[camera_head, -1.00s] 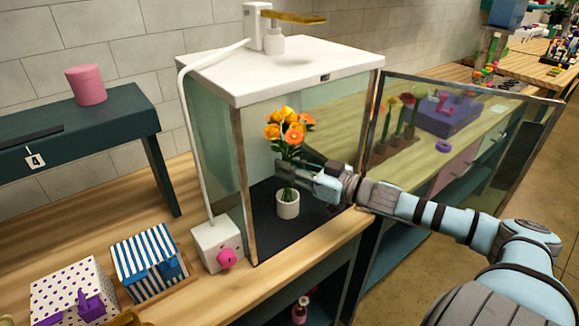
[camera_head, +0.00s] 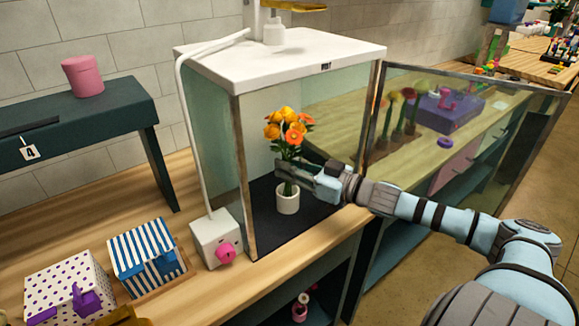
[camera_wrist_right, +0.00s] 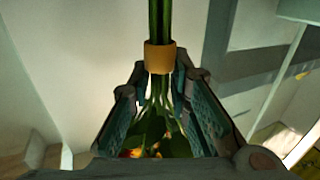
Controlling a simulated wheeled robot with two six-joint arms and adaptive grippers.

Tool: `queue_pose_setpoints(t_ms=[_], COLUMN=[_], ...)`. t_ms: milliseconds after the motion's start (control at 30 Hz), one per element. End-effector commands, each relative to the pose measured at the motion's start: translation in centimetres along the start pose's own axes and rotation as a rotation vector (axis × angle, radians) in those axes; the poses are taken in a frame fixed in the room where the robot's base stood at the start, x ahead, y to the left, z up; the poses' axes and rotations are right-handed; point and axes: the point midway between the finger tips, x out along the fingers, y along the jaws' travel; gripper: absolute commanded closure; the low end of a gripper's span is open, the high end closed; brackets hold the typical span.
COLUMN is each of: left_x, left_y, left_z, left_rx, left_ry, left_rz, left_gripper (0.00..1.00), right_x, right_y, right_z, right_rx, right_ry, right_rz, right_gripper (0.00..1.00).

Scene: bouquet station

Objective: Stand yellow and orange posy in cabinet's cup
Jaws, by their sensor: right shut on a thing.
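The posy (camera_head: 288,128) has yellow and orange blooms on green stems and stands nearly upright inside the glass cabinet (camera_head: 240,140). My right gripper (camera_head: 288,171) is shut on its stems below the blooms. The white cup (camera_head: 288,200) stands on the cabinet's dark floor, directly below the posy. The stems reach down to the cup's mouth; how deep they go in is hard to see. In the right wrist view, the stems with a tan band (camera_wrist_right: 159,58) run between the fingers, and the blooms are at the bottom.
The cabinet's glass door (camera_head: 455,130) stands open at the right, beside my right arm. A white control box with a pink knob (camera_head: 226,253) stands outside the cabinet. A striped box (camera_head: 145,250) and a dotted box (camera_head: 68,287) are at lower left.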

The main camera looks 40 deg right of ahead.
Motion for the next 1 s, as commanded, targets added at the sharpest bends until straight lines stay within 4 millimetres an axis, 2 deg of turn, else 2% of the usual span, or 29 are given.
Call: queue_pose_setpoints(t_ms=[100,333,367,500,700,867,1000], left_x=[0.56,0.5,0.5,0.5,0.5,0.5,0.5], left_y=[0.04,0.04,0.04,0.04,0.04,0.04,0.04], left_z=[0.06,0.05,0.06,0.05,0.05,0.05,0.05], left_rx=[0.0,0.0,0.0,0.0,0.0,0.0,0.0], left_ry=[0.0,0.0,0.0,0.0,0.0,0.0,0.0], left_rz=[0.0,0.0,0.0,0.0,0.0,0.0,0.0], left_gripper=[1.0,1.0,1.0,1.0,1.0,1.0,1.0], right_x=[0.0,0.0,0.0,0.0,0.0,-0.01,-0.01], right_y=[-0.01,0.0,0.0,0.0,0.0,0.01,0.01], right_z=[0.54,0.48,0.48,0.48,0.49,0.52,0.52], right_rx=[0.0,0.0,0.0,0.0,0.0,0.0,0.0], right_ry=[0.001,0.001,0.001,0.001,0.0,0.0,0.0], right_rz=[0.0,0.0,0.0,0.0,0.0,0.0,0.0], right_gripper=[1.0,1.0,0.79,0.59,0.59,0.36,0.36])
